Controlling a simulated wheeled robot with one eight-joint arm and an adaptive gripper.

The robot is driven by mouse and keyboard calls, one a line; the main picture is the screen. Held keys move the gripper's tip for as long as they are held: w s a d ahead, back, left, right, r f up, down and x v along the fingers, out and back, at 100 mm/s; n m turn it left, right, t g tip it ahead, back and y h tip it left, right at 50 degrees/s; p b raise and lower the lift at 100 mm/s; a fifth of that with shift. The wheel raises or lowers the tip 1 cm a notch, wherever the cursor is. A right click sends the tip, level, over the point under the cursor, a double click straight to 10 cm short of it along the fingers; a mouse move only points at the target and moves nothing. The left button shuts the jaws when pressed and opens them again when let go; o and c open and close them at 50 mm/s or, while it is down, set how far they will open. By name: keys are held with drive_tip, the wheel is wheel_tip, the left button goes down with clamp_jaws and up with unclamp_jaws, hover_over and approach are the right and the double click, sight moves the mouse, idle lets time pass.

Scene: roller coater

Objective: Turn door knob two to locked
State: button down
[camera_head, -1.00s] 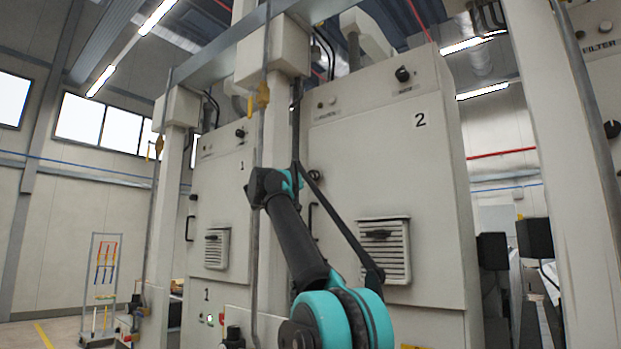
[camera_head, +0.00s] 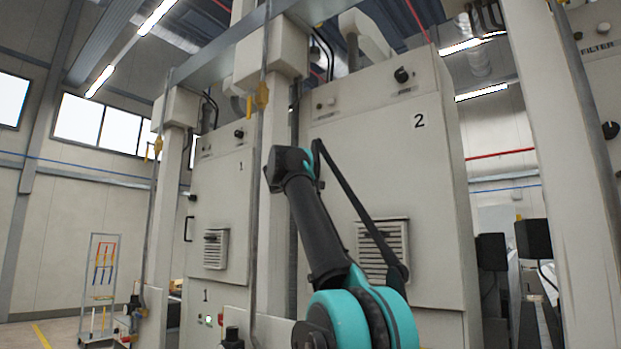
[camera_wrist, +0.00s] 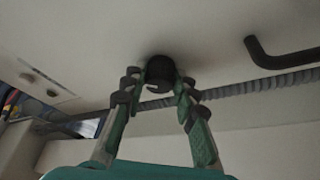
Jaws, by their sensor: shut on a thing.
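The black door knob (camera_wrist: 160,68) sits on a pale door panel in the wrist view. My gripper (camera_wrist: 158,88) has its green and dark fingers on either side of it, their tips closed against its sides. The knob's marking and its turned angle cannot be made out. In the head view, the cabinet door marked 2 (camera_head: 385,165) appears closed. My arm hides my gripper and the knob there.
A black door handle (camera_wrist: 282,56) stands right of the knob in the wrist view, with a ribbed grey hose (camera_wrist: 235,90) below. In the head view, a louvred vent (camera_head: 384,245) lies behind my arm. A pale pillar (camera_head: 268,190) stands left of door 2.

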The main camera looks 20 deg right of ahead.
drive_tip(key=n+y, duration=0.1)
drive_tip(key=n, duration=0.2)
drive_tip(key=n+g+y, duration=0.1)
drive_tip(key=n, duration=0.2)
drive_tip(key=shift+r, duration=0.2)
drive_tip(key=shift+n, duration=0.4)
drive_tip(key=c, duration=1.2)
unclamp_jaws()
drive_tip(key=v, duration=1.2)
drive_tip(key=shift+s+d+r, duration=0.1)
drive_tip(key=shift+d, duration=0.05)
